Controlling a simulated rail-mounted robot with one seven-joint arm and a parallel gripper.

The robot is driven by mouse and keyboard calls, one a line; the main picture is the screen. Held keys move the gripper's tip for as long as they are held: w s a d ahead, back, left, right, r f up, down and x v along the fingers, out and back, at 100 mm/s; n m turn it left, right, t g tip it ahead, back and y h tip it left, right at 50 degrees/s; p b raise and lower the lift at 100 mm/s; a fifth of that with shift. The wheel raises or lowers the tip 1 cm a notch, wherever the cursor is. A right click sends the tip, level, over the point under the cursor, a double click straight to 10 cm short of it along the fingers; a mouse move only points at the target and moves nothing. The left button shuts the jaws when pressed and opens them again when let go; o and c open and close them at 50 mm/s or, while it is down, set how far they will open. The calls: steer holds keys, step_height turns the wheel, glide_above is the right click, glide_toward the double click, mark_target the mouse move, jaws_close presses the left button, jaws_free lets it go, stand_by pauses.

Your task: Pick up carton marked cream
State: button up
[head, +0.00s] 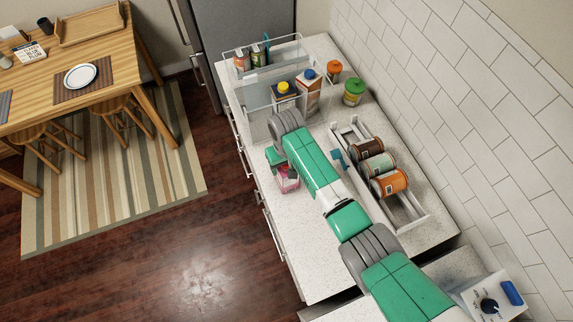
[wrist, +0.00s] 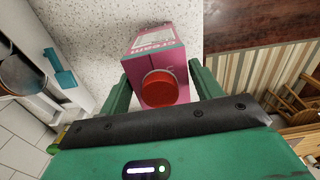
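The carton marked cream (wrist: 175,55) is pink with a red cap and shows its printed word in the wrist view. In the head view the pink carton (head: 288,182) is on the white counter near its front edge, partly hidden by my arm. My gripper (wrist: 160,85) has its green fingers on either side of the carton's capped end, with narrow gaps apparently showing beside it. The gripper looks open around the carton. In the head view my gripper (head: 277,158) is at the carton's upper end.
A white tray (head: 409,220) with several jars lies to the right. The counter's front edge is close on the left.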

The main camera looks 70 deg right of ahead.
jaws_close()
steer(key=shift+r, duration=0.1)
